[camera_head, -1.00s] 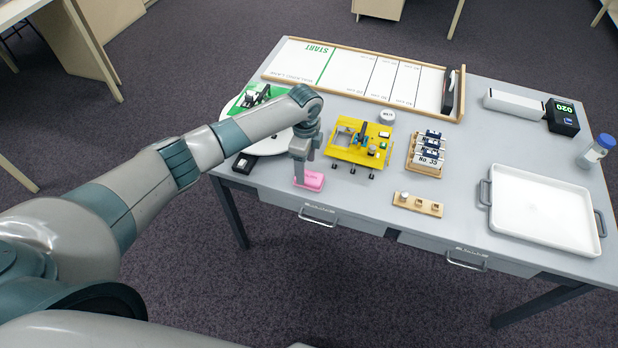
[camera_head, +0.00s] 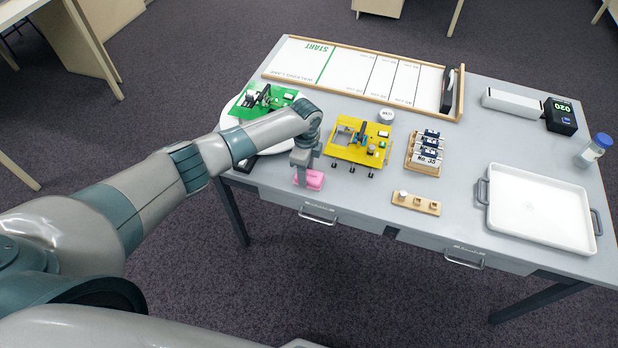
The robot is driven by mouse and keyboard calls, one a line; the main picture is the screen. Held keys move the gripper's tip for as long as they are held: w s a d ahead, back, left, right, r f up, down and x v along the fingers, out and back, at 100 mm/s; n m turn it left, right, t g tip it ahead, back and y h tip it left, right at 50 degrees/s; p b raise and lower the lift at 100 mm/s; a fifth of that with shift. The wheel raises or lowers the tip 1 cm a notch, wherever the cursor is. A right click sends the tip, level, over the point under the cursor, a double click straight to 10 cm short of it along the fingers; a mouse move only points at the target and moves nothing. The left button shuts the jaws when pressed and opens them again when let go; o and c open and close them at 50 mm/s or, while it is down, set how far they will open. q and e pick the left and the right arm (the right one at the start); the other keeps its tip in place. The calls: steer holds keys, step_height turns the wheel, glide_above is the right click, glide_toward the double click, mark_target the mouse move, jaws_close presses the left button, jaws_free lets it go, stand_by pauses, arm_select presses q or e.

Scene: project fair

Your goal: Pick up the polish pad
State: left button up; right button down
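The polish pad looks to be the pink block (camera_head: 315,180) near the front edge of the grey table, left of centre. My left gripper (camera_head: 302,182) points down right at the pink block, with its fingers in front of part of it. The fingers are small and seen from behind, so I cannot tell whether they are open or shut on it. The block appears to be resting on the table. My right gripper does not show.
A green device (camera_head: 285,97) sits on a white round plate (camera_head: 233,122) behind my arm. A wooden holder (camera_head: 416,203), a block rack (camera_head: 425,168) and a white tray (camera_head: 541,209) are to the right. Bare table lies between rack and tray.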

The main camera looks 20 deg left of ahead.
arm_select(q)
steer(key=c, duration=0.5)
steer(key=shift+r+b, duration=0.35)
steer(key=shift+r, duration=0.35)
step_height(320, 180, up, 2)
steer(key=shift+r+b, duration=0.2)
steer(key=shift+b, duration=0.35)
steer(key=s+d+r+b, duration=0.1)
steer(key=d+r, duration=0.1)
steer(key=d, duration=0.1)
steer(key=s+d+r+b, duration=0.1)
steer(key=d+r, duration=0.2)
steer(key=d, duration=0.1)
steer(key=d+r+b, duration=0.1)
steer(key=d+r, duration=0.1)
steer(key=d, duration=0.2)
steer(key=shift+s+d+r+b, duration=0.2)
steer(key=shift+s+b, duration=0.1)
steer(key=shift+s, duration=0.1)
steer(key=shift+f, duration=0.1)
steer(key=o, duration=0.4)
steer(key=shift+a, duration=0.1)
steer(key=shift+c, duration=1.1)
